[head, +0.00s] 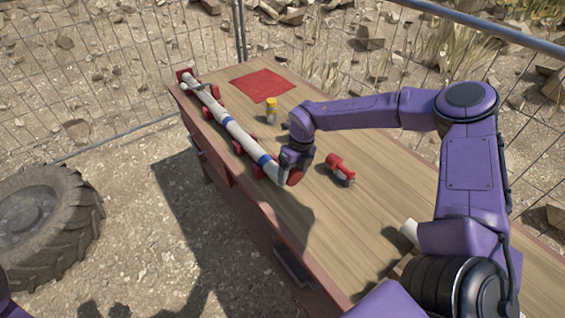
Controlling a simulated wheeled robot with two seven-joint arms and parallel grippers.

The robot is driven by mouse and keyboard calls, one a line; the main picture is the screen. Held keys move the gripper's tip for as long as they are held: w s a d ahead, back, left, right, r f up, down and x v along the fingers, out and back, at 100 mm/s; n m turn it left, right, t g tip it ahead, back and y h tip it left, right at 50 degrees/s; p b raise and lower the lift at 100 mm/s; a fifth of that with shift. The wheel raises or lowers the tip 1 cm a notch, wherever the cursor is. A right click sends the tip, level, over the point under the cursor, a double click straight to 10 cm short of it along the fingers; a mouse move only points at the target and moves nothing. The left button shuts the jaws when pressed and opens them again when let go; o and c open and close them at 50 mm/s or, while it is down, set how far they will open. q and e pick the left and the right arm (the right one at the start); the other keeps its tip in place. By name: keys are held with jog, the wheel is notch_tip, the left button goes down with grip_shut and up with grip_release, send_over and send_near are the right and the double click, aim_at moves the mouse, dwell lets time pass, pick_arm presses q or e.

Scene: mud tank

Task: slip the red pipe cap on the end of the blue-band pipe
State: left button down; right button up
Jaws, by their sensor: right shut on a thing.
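The blue-band pipe (239,134), white with blue bands, lies along the left edge of the table on red supports. Its near end is partly hidden by my right gripper (289,172). The right gripper is shut on the red pipe cap (296,177), of which only a red part shows below the fingers. The cap is right at the near end of the pipe, roughly in line with it. I cannot tell whether it is around the end or only beside it. My left gripper is out of view.
On the wooden table (365,225) are a red cloth (262,86), a yellow-topped container (271,109) and a red tool or valve (341,167). A white cylinder (409,229) is near my right arm. A wire fence (130,121) stands behind; a tyre (45,222) lies at left.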

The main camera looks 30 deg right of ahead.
jog(key=shift+s+f+b, duration=0.3)
jog(key=shift+s+b, duration=0.1)
jog(key=shift+b, duration=0.05)
jog(key=shift+f+b, duration=0.35)
jog(key=f+b, duration=0.1)
jog(key=f, duration=0.1)
jog(key=w+f+b, duration=0.1)
jog(key=f+b, duration=0.1)
jog(key=shift+w+f, duration=0.15)
jog(key=shift+f, duration=0.05)
jog(key=shift+w+f+b, duration=0.1)
jog(key=shift+f+b, duration=0.35)
jog(key=shift+b, duration=0.35)
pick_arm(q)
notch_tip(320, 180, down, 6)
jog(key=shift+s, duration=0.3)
pick_arm(e)
jog(key=shift+w+a, duration=0.1)
jog(key=shift+w, duration=0.05)
pick_arm(q)
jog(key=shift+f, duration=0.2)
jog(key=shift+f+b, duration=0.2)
jog(key=shift+b, duration=0.2)
pick_arm(e)
jog(key=shift+w, duration=0.25)
